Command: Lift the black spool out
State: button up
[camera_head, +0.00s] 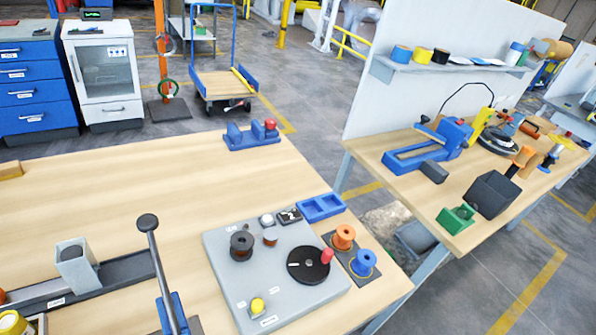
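A black spool (241,244) stands upright on the grey machine plate (228,290), near its upper left corner. A black disc (303,268) with a red knob (327,256) lies on the plate's right side. My gripper is not in view, and nothing I can see touches the black spool.
An orange spool (344,235) and a blue spool (363,262) stand right of the plate. A lever with a black ball (148,223) rises left of it. A blue tray (320,207) lies behind. The wooden table (90,200) is clear at upper left.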

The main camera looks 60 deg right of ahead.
aim_at(240, 252)
jog(key=z, duration=0.9)
jog(key=k, duration=0.85)
jog(key=z, duration=0.1)
jog(key=i, duration=0.85)
jog(key=u, duration=0.1)
jog(key=k, duration=0.45)
jog(key=z, duration=0.35)
jog(key=i, duration=0.4)
